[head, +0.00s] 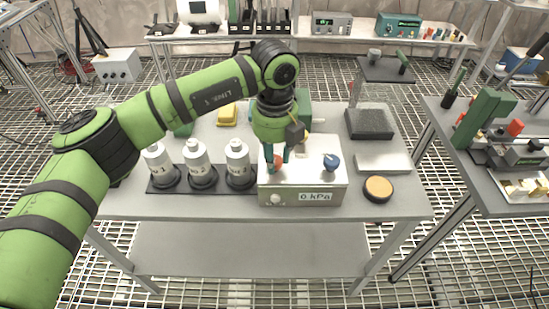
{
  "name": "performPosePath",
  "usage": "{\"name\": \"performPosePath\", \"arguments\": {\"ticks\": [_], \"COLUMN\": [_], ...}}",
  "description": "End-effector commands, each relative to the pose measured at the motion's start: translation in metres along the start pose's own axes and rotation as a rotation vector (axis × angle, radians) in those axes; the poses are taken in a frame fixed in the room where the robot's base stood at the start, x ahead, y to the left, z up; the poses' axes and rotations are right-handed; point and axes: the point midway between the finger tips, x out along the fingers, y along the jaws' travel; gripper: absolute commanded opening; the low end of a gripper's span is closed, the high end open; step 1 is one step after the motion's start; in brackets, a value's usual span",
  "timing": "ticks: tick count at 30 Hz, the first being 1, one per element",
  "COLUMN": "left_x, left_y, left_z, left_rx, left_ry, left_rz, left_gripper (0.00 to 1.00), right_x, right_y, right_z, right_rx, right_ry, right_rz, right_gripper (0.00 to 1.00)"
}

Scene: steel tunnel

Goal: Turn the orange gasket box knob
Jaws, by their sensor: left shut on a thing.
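The gasket box (332,180) is a pale metal box on the grey table, with a "0 kPa" display on its front. The orange knob (278,163) shows as a small orange patch on the left part of its top, mostly hidden by my gripper. My left gripper (274,160) points down over the box from above and is shut on the orange knob. A blue knob (331,162) stands on the right part of the box top, apart from the gripper. My right gripper is not in view.
Several white cylinders (197,158) stand in a dark tray left of the box. A round orange-topped puck (378,188), a pale slab (383,163) and a dark foam block (370,124) lie to the right. The front strip of the table (230,205) is clear.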

Motion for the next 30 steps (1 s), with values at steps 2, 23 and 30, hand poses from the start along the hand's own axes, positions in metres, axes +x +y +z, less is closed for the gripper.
{"name": "performPosePath", "arguments": {"ticks": [2,23,30], "left_x": [0.007,0.0055,0.0029], "left_y": [0.0006,-0.0003,-0.0006], "left_z": [-0.005,-0.0053,-0.0031], "left_rx": [-0.023,-0.075,-0.077], "left_ry": [0.016,0.016,0.01], "left_rz": [0.01,0.009,0.004], "left_gripper": [0.02,0.47,0.58], "right_x": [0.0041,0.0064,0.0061], "right_y": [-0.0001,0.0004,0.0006], "right_z": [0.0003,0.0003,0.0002], "right_rx": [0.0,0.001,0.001], "right_ry": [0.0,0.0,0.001], "right_rz": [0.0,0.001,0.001], "right_gripper": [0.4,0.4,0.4]}}
